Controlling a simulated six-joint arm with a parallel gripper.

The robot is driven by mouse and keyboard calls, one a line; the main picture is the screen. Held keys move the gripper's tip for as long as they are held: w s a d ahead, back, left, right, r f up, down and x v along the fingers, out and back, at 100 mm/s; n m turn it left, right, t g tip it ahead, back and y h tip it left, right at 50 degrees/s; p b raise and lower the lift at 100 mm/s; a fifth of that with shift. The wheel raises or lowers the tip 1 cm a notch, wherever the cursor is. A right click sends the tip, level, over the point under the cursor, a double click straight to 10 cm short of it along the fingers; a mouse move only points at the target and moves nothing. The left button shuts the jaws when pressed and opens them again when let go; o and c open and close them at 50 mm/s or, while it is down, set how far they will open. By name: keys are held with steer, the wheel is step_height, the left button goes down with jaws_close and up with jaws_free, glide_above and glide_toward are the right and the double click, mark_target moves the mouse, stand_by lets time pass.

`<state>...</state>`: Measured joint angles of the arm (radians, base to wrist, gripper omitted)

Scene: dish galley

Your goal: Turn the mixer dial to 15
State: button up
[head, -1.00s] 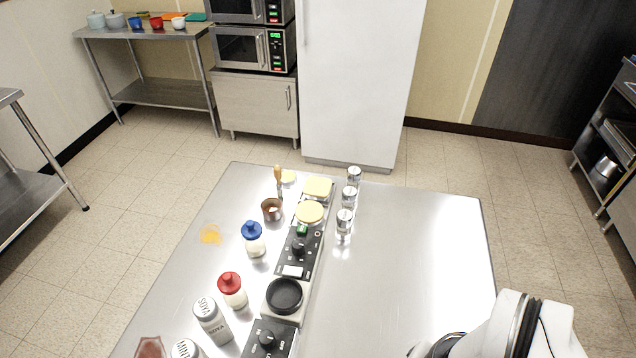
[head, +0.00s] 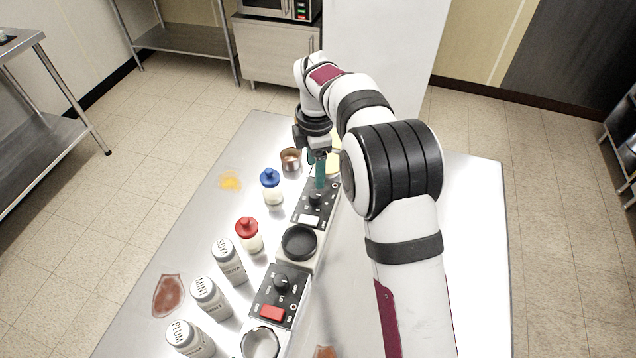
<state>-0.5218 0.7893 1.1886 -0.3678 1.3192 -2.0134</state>
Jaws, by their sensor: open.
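Two dark control panels with black knobs stand in a row on the steel table. The far panel (head: 303,211) has a black dial (head: 315,198) and a white label. The near panel (head: 265,297) has a black dial (head: 282,283) and a red block or switch. I cannot read which dial belongs to the mixer; the scale marks are too small. My gripper (head: 320,172) points down over the back end of the far panel, close behind its dial. It is open, with nothing seen between the teal fingers. The arm hides part of the panel's far end.
A blue-lidded jar (head: 271,188), a red-lidded jar (head: 249,235) and labelled shakers, including one marked SOYA (head: 229,262), stand left of the row. A black bowl (head: 299,243) sits between the panels. A brown cup (head: 291,160) is near my gripper.

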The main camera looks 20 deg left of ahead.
mark_target(315, 194)
steer(key=f, duration=0.9)
steer(key=shift+w+a+f, duration=0.1)
steer(key=shift+w+f, duration=0.1)
steer(key=shift+f, duration=0.15)
jaws_close()
